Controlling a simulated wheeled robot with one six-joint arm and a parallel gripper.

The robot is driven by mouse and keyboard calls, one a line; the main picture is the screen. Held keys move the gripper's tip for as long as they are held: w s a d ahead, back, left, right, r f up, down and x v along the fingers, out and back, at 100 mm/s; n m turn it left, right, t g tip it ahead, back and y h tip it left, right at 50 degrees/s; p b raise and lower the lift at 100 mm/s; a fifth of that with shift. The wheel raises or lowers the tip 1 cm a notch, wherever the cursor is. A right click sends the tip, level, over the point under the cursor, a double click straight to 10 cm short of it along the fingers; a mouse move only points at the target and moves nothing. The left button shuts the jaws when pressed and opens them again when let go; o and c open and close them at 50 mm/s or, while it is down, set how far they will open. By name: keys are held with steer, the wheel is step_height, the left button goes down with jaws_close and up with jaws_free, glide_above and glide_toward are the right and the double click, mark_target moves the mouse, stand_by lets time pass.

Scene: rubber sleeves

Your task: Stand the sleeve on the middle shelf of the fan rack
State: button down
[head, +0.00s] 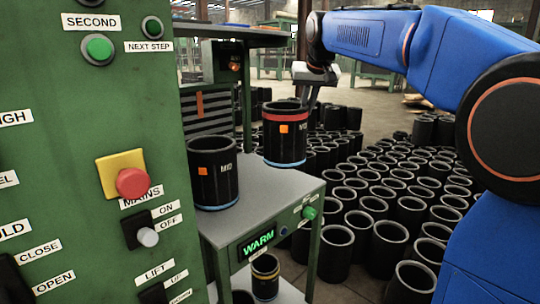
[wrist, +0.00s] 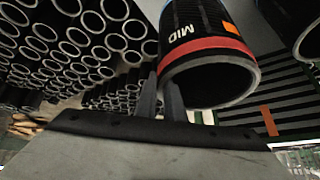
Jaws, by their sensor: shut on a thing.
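The held sleeve (head: 285,140) is black, with a red band near the top, a blue band at the bottom, an orange square and the marking MID. It is upright at the right side of the rack's grey middle shelf (head: 262,200); I cannot tell whether its bottom touches the shelf. My gripper (head: 307,98) is shut on its wall at the rim. In the wrist view the sleeve (wrist: 208,72) is at upper centre, with the gripper fingers (wrist: 162,98) at its rim, one seemingly inside and one outside. The sleeve hides part of the shelf.
Another black MID sleeve (head: 213,175) stands on the middle shelf at left. A lit WARM display (head: 258,243) is on the shelf's front. A yellow-banded sleeve (head: 265,283) stands below. The upper shelf (head: 235,34) overhangs. A green control panel (head: 80,200) is close at left. Many sleeves (head: 385,240) cover the floor.

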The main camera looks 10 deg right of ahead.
mark_target(306, 132)
steer(key=shift+f, duration=4.2)
steer(key=c, duration=1.9)
jaws_free()
steer(key=shift+o, duration=0.2)
steer(key=v, duration=1.2)
steer(key=s+d+f+n+g, duration=0.1)
steer(key=s+d+f, duration=0.2)
steer(key=s+f, duration=2.9)
steer(key=s, duration=0.4)
steer(key=shift+s+d+f+g, duration=0.15)
steer(key=shift+s+f+g, duration=0.15)
steer(key=shift+s+f, duration=0.1)
